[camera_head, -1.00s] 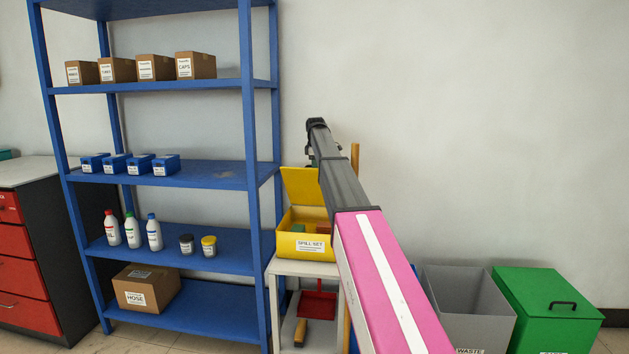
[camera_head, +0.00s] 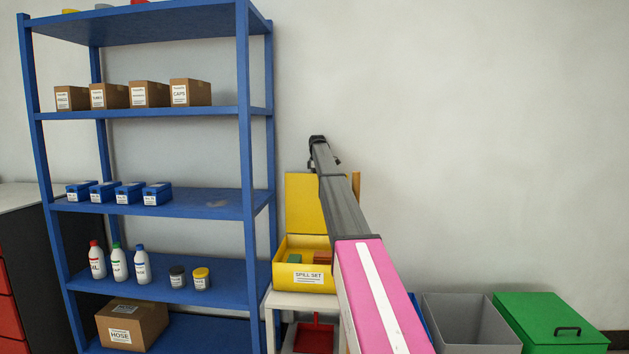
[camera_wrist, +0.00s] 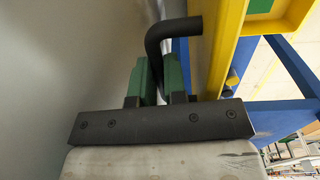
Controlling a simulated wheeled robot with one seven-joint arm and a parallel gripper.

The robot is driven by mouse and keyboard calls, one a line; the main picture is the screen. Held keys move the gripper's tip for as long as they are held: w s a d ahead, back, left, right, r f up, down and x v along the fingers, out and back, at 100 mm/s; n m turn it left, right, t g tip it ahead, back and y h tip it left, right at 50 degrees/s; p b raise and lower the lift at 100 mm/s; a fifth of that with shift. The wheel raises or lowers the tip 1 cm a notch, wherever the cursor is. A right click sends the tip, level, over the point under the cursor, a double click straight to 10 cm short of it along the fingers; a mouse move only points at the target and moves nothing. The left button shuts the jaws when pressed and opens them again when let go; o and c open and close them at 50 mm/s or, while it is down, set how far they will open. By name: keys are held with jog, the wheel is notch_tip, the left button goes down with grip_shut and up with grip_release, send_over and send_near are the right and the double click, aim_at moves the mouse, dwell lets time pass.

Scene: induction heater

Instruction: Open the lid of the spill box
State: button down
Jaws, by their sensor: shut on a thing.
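The yellow spill box (camera_head: 290,279), labelled SPILL SET, sits on a small white stand. Its yellow lid (camera_head: 304,203) stands about upright at the back of the box, so the box is open. A green block and a brown block show inside. In the wrist view the lid (camera_wrist: 222,45) is at the right, with a black bent handle (camera_wrist: 156,45) on it. My gripper (camera_wrist: 160,80) has green fingers shut on this handle. In the head view my arm hides the gripper's fingers and the lid's right part.
A blue shelf unit (camera_head: 245,150) with boxes and bottles stands close on the left of the box. A grey waste bin (camera_head: 470,318) and a green lidded bin (camera_head: 550,320) stand at the right. The wall behind is bare.

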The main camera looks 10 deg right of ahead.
jog(key=shift+w+f, duration=0.15)
jog(key=c, duration=1.2)
grip_release()
jog(key=shift+o, duration=0.2)
jog(key=shift+r, duration=0.2)
notch_tip(320, 180, up, 10)
jog(key=shift+s+r, duration=0.25)
jog(key=shift+s, duration=0.05)
